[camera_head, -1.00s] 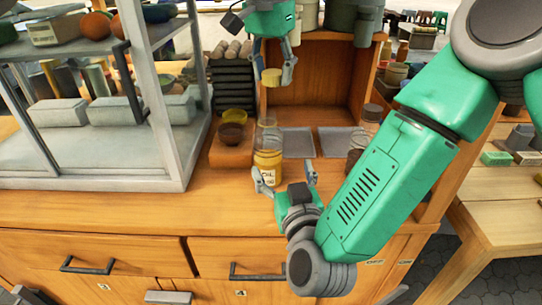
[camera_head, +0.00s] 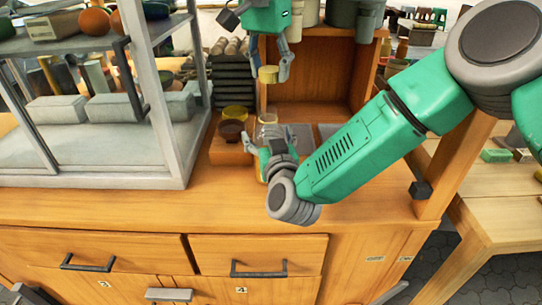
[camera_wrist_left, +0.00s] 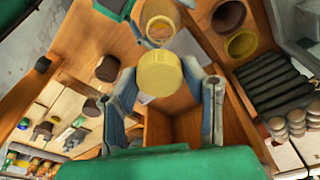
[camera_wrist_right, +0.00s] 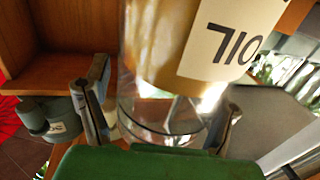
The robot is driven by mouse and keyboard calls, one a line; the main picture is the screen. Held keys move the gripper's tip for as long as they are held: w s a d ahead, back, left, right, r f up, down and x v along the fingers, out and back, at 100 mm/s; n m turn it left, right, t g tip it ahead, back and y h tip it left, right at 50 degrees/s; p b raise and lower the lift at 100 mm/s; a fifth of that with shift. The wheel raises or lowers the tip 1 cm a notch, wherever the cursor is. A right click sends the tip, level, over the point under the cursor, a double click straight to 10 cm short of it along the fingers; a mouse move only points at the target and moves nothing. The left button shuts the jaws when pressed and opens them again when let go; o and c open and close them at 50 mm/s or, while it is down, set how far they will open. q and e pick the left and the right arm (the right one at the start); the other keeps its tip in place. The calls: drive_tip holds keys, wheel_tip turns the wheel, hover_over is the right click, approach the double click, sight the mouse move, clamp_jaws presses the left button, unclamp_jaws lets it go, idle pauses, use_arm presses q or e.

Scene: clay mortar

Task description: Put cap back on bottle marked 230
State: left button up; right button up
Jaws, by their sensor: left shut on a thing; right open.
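My left gripper (camera_head: 276,62) is shut on a round yellow cap (camera_head: 268,74); the cap shows between its fingers in the left wrist view (camera_wrist_left: 160,71). It is held above the bottle, a little behind it. The clear glass bottle (camera_head: 267,118) stands uncapped on the cabinet top, mostly hidden by my right gripper (camera_head: 270,138). The left wrist view shows its open mouth (camera_wrist_left: 159,27).
A brown bowl (camera_head: 231,131) and a yellow bowl (camera_head: 236,113) stand left of the bottle. A grey metal-framed shelf (camera_head: 160,90) is at the left. An open wooden box (camera_head: 318,80) stands behind. The front counter top is clear.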

sight(269, 127)
use_arm(q)
drive_tip(key=shift+a, duration=0.5)
use_arm(e)
drive_tip(key=shift+w+a, duration=0.15)
drive_tip(key=shift+a, duration=0.35)
use_arm(q)
drive_tip(key=shift+d, duration=0.6)
use_arm(e)
drive_tip(key=shift+d, duration=0.55)
clamp_jaws()
use_arm(q)
drive_tip(key=shift+a, duration=0.3)
drive_tip(key=shift+a+f, duration=0.1)
drive_tip(key=shift+f, duration=0.3)
drive_tip(key=f, duration=0.3)
drive_tip(key=shift+s+f, duration=0.25)
drive_tip(key=shift+s, duration=0.15)
drive_tip(key=shift+f, duration=0.25)
drive_tip(key=shift+d, duration=0.3)
use_arm(e)
drive_tip(key=shift+a, duration=0.1)
use_arm(q)
drive_tip(key=shift+a+f, duration=0.1)
drive_tip(key=shift+f, duration=0.05)
use_arm(e)
drive_tip(key=shift+a, duration=0.1)
